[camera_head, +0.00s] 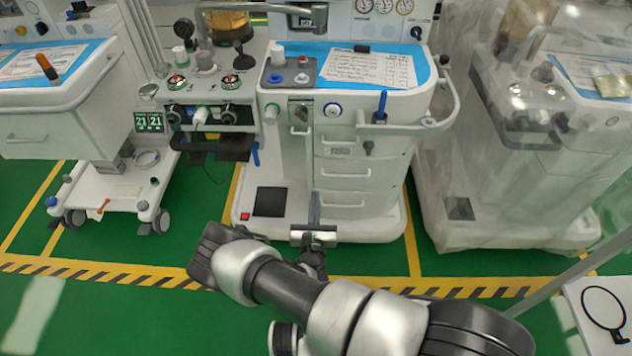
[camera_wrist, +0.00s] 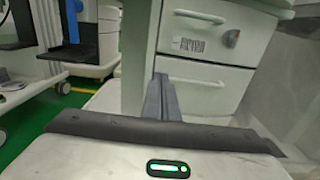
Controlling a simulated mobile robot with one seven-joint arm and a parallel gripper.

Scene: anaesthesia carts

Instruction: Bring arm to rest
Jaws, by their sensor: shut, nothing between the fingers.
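My arm (camera_head: 315,300) reaches from the lower right into the middle of the head view, bent at a dark elbow on the left. My gripper (camera_head: 314,200) points away from me, in front of the middle anaesthesia cart (camera_head: 360,205). In the wrist view my gripper (camera_wrist: 161,80) shows its two dark fingers together, with nothing between them. Beyond the fingers are the cart's white drawers (camera_wrist: 205,80). I cannot tell the exact gap between the fingertips and the cart.
A left cart (camera_head: 50,115) and a plastic-covered right cart (camera_head: 520,190) flank the middle one. A blue-covered worktop (camera_head: 425,75) bears a paper sheet (camera_head: 370,68). A yellow-black floor stripe (camera_head: 110,274) crosses the green floor. The floor at lower left is mostly clear.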

